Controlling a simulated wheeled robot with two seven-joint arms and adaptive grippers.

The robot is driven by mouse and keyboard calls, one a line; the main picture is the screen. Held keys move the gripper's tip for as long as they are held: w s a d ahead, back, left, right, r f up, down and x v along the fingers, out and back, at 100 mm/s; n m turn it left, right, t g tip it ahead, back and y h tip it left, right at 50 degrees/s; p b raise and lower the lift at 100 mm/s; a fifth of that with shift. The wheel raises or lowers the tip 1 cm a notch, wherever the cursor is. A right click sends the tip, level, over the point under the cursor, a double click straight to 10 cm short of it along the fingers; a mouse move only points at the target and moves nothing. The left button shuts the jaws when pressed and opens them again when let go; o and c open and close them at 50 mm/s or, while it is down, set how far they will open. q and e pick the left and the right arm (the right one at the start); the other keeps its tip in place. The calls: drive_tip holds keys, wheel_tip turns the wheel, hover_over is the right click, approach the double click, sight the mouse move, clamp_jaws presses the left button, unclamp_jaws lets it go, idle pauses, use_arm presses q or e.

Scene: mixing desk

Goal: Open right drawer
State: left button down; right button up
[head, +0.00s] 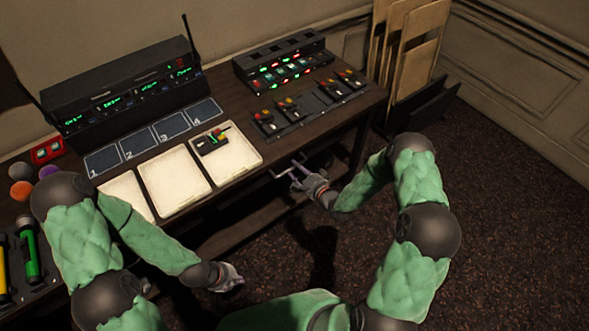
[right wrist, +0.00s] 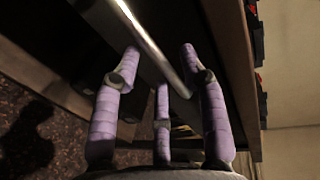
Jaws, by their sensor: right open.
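The right drawer is under the right half of the desk; its front is mostly hidden by the desk edge and my right arm in the head view. A shiny metal bar handle (right wrist: 150,45) shows in the right wrist view. My right gripper (head: 293,168) is at the desk's front edge, its lilac fingers spread. In the right wrist view my right gripper (right wrist: 160,54) has the bar running between its open fingers; contact cannot be told. My left gripper (head: 231,278) hangs low in front of the desk, away from the drawer; its finger opening is unclear.
The desk holds white trays (head: 172,182), a radio unit (head: 120,97), a mixer unit (head: 283,62) and small switch modules (head: 287,110). The carpet (head: 500,220) right of the desk is clear.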

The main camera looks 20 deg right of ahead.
drive_tip(key=shift+x, duration=1.05)
clamp_jaws()
drive_tip(key=shift+s, duration=0.1)
